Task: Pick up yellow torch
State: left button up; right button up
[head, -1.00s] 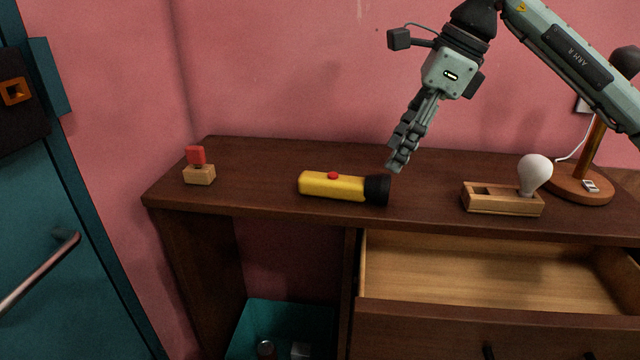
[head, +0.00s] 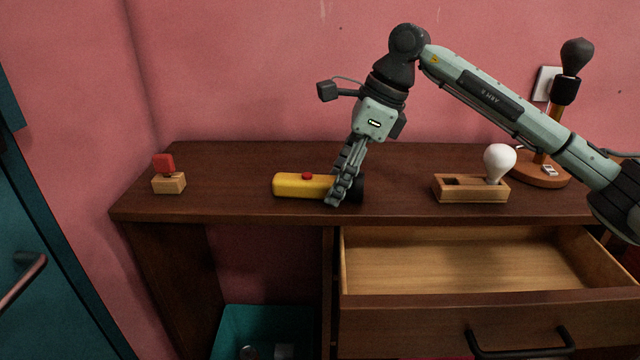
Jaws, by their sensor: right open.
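The yellow torch (head: 297,186) lies on its side on the dark wooden desk top, with a red button on top and its black head to the right. My right gripper (head: 338,202) reaches down from the upper right and is open at the torch, near the join of the yellow body and the black head. Its fingers hide part of the torch, and I cannot tell whether they touch it. My left gripper is not in view.
A wooden block with a red piece (head: 168,184) stands at the desk's left end. A wooden holder (head: 471,188) with a white bulb (head: 499,163) and a lamp base (head: 541,171) stand to the right. An open drawer (head: 460,262) and a teal bin (head: 262,325) are below.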

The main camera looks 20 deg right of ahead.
aim_at(320, 180)
jog(key=shift+a+f, duration=0.1)
jog(key=shift+f, duration=0.05)
jog(key=shift+c, duration=0.3)
grip_shut()
